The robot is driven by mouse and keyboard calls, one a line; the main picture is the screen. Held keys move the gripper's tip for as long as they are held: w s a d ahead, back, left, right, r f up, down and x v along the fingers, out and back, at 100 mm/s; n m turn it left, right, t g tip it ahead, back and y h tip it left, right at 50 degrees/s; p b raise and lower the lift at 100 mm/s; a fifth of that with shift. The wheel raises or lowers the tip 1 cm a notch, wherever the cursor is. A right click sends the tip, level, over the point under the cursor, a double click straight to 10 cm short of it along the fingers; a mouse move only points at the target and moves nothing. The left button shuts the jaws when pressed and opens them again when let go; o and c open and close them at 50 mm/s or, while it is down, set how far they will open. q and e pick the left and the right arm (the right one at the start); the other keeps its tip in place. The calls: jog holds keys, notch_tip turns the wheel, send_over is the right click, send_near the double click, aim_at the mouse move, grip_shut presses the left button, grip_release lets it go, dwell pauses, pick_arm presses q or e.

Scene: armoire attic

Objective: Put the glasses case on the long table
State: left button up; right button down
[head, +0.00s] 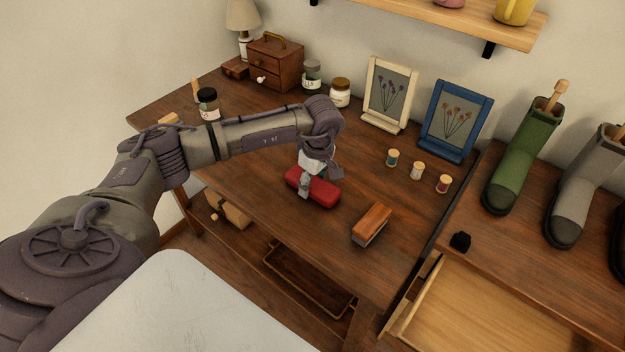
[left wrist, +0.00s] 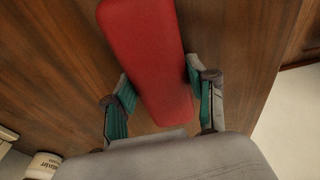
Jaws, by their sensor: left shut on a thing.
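The glasses case (head: 322,194) is a red, rounded oblong on the brown wooden table (head: 250,170). I cannot tell whether it rests on the top or is held just above it. My left gripper (head: 309,180) comes down over its middle from the left and is shut on it. In the left wrist view the red case (left wrist: 145,50) lies between the two green-padded fingers of the gripper (left wrist: 160,98), one finger on each side. My right gripper is in neither view.
A wood-backed brush (head: 372,225) lies right of the case. Thread spools (head: 417,171), two picture frames (head: 388,95), jars (head: 340,92) and a small drawer box (head: 275,62) stand farther back. Boots (head: 525,155) stand on the right-hand surface above an open drawer (head: 470,310).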

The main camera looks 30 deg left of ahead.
aim_at(317, 184)
pick_arm(q)
jog(key=shift+f, duration=0.1)
jog(key=o, duration=1.2)
jog(key=shift+r, duration=0.7)
notch_tip(317, 184, up, 11)
jog(key=d, duration=0.1)
jog(key=shift+d+b, duration=0.25)
jog(key=shift+b, duration=0.15)
jog(key=shift+s+f, duration=0.1)
jog(key=shift+s, duration=0.05)
